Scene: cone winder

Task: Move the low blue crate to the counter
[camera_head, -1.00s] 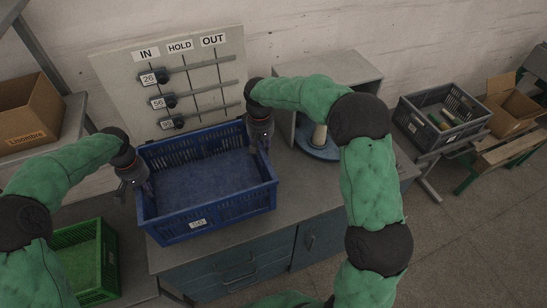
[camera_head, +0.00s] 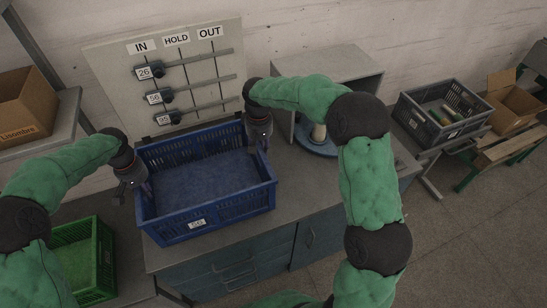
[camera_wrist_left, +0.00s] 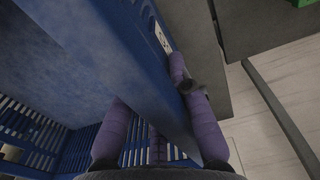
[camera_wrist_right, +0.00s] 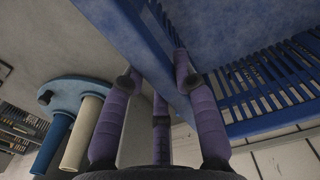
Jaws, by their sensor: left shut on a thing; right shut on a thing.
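The low blue crate (camera_head: 206,216) is upright at the front of the grey counter (camera_head: 308,183), with a small white label on its front wall. I cannot tell whether its base touches the top. It looks empty inside. My left gripper (camera_head: 143,188) is shut on its left wall; in the left wrist view, purple fingers straddle the blue wall (camera_wrist_left: 135,62). My right gripper (camera_head: 262,143) is shut on its right wall; in the right wrist view the fingers straddle that wall (camera_wrist_right: 135,40). The crate hides part of the counter.
A board (camera_head: 112,74) marked IN, HOLD and OUT stands behind the crate. A grey open housing with a blue round base (camera_head: 318,145) is to the right. A green crate (camera_head: 104,262) sits lower left. A grey crate (camera_head: 425,140) and cardboard box (camera_head: 517,106) are far right.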

